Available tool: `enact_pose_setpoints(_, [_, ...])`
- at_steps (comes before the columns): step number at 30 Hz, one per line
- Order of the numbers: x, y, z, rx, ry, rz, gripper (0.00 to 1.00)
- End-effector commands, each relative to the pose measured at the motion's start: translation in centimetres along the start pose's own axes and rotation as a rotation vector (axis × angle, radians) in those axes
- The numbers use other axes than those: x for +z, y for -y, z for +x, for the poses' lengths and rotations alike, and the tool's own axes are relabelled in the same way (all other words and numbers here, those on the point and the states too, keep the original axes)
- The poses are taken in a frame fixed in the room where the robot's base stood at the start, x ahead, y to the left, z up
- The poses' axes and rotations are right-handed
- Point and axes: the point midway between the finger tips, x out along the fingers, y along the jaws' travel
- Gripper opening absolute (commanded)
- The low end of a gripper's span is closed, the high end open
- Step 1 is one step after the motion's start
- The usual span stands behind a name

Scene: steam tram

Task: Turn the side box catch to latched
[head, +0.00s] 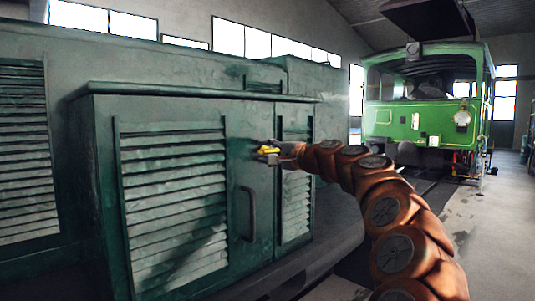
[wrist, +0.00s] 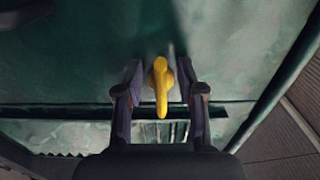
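The yellow side box catch (head: 267,150) is on the front of the green side box (head: 180,112), near the upper edge of the louvred door. In the wrist view the catch (wrist: 160,88) is a small lever with a rounded top and a narrow tail pointing down the picture. My gripper (head: 278,152) is at the catch. In the wrist view my gripper (wrist: 160,84) is open, with one finger on each side of the catch. A narrow gap shows between each finger and the catch. Part of the catch is hidden by my gripper in the head view.
A dark door handle (head: 249,214) sits below the catch. A narrower louvred panel (head: 296,180) is to its right. A green tram (head: 425,120) stands at the back right. The grey floor (head: 478,230) at the right is clear.

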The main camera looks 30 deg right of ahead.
Motion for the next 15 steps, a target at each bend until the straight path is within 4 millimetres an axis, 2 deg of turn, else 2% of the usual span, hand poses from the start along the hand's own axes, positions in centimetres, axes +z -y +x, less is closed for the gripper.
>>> enact_pose_setpoints(8, [-0.1,0.1,-0.8,-0.002,-0.002,0.0,0.39])
enact_pose_setpoints(15, [-0.1,0.1,-3.8,-0.002,-0.001,0.001,0.39])
